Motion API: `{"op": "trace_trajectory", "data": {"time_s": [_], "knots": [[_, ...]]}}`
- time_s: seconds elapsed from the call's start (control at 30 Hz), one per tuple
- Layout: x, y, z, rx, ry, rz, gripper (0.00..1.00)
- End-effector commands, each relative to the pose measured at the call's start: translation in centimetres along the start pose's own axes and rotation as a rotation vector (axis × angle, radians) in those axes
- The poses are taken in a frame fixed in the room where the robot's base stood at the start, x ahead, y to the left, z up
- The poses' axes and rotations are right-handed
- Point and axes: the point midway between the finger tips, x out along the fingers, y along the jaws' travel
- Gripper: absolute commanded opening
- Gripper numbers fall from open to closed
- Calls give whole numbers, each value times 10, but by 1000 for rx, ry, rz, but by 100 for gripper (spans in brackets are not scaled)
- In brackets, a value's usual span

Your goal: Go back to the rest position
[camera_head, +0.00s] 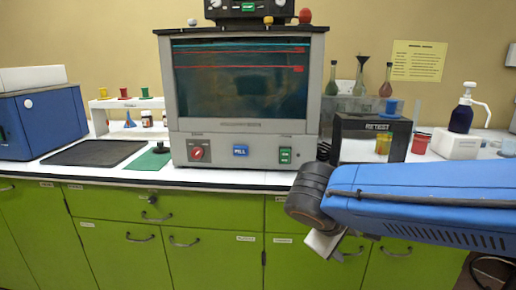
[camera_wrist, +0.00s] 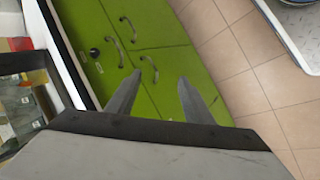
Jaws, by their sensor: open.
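My gripper shows in the wrist view (camera_wrist: 160,92), its two grey fingers spread apart with nothing between them. Behind the fingers are the green cabinet fronts (camera_wrist: 150,40) below the counter. In the head view my blue arm reaches in from the right, and its dark wrist joint is in front of the counter's front edge. The fingertips are not clearly visible in the head view.
A white counter (camera_head: 105,178) runs across the head view. Tiled floor (camera_wrist: 245,60) lies clear beside the cabinets.

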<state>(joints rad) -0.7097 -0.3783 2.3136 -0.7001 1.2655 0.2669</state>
Motion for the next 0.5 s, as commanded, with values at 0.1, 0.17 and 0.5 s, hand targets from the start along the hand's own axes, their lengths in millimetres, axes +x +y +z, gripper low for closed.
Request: {"op": "trace_trajectory", "data": {"time_s": [0.1, 0.17, 0.5], "knots": [[11, 2, 26, 72, -17, -69, 47], [16, 1, 37, 106, -21, -103, 47], [32, -12, 92, 321, -17, -278, 47]]}}
